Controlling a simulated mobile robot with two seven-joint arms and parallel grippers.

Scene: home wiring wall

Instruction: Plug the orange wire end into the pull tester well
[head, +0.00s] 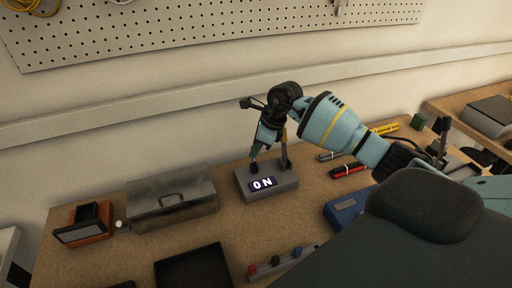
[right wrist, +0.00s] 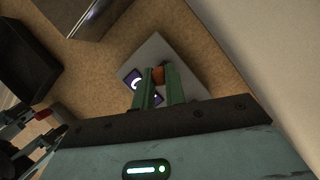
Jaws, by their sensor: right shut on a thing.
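The pull tester (head: 285,182) is a grey box on the workbench with a lit display reading "ON". My right gripper (head: 262,150) is directly above it, pointing down, with its fingertips close to the box's top. In the right wrist view, the green fingers of my right gripper (right wrist: 158,92) are shut on a small orange piece (right wrist: 158,75), which looks like the orange wire end. The grey tester (right wrist: 150,48) lies right behind the fingertips there. The well is hidden, so I cannot tell whether the end is in it. My left gripper is not in view.
A metal box (head: 172,199) with a handle stands left of the tester, beside an orange-and-black device (head: 84,224). A black tray (head: 194,268) and a strip with coloured knobs (head: 283,262) are in front. A blue case (head: 345,208) and red and yellow tools are right.

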